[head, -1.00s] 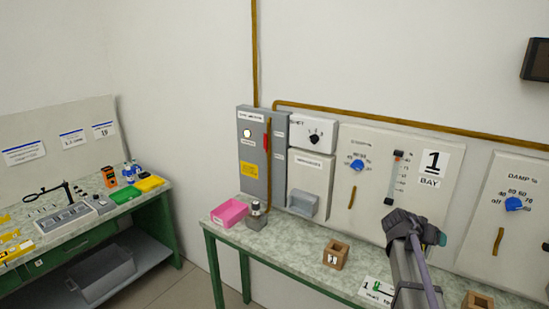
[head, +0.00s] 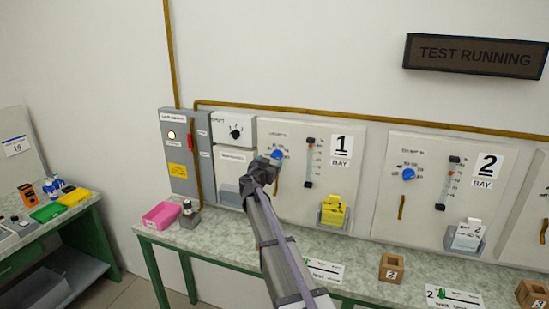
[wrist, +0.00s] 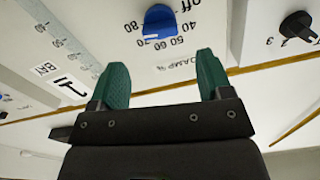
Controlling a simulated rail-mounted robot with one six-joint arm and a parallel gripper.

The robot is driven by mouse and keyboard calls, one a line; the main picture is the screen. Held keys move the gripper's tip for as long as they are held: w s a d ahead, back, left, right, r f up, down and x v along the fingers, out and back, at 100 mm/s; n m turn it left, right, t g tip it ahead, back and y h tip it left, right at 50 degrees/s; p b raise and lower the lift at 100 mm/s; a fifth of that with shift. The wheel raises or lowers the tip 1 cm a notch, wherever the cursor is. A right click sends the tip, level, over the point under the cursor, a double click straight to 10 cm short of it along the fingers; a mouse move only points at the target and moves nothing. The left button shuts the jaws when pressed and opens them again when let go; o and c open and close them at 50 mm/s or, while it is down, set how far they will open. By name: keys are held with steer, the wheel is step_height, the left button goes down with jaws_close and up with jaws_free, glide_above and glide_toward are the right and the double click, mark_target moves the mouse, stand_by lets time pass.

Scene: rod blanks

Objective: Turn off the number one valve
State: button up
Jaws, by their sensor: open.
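The bay 1 panel (head: 300,205) on the wall carries a blue knob (head: 277,155). In the wrist view the knob (wrist: 160,20) sits at the top, with a scale from off through 40 to 80 around it and the label "DAMP %". Its white mark appears to point near 70. My gripper (head: 264,168) is in front of this panel and partly covers the area below the knob in the head view. Its two green fingers (wrist: 162,72) are spread and empty, with the knob beyond their tips and no contact visible.
A black selector knob (head: 236,132) sits on a white box to the left; it also shows in the wrist view (wrist: 298,26). A slider gauge (head: 310,163) and a yellow tag (head: 334,211) are to the right. The bay 2 panel (head: 440,160) has its own blue knob.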

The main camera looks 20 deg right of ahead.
mark_target(275, 157)
steer(key=x, duration=0.7)
steer(key=shift+w+d+f, duration=0.1)
steer(key=shift+w+d, duration=0.05)
steer(key=shift+w, duration=0.1)
steer(key=c, duration=0.9)
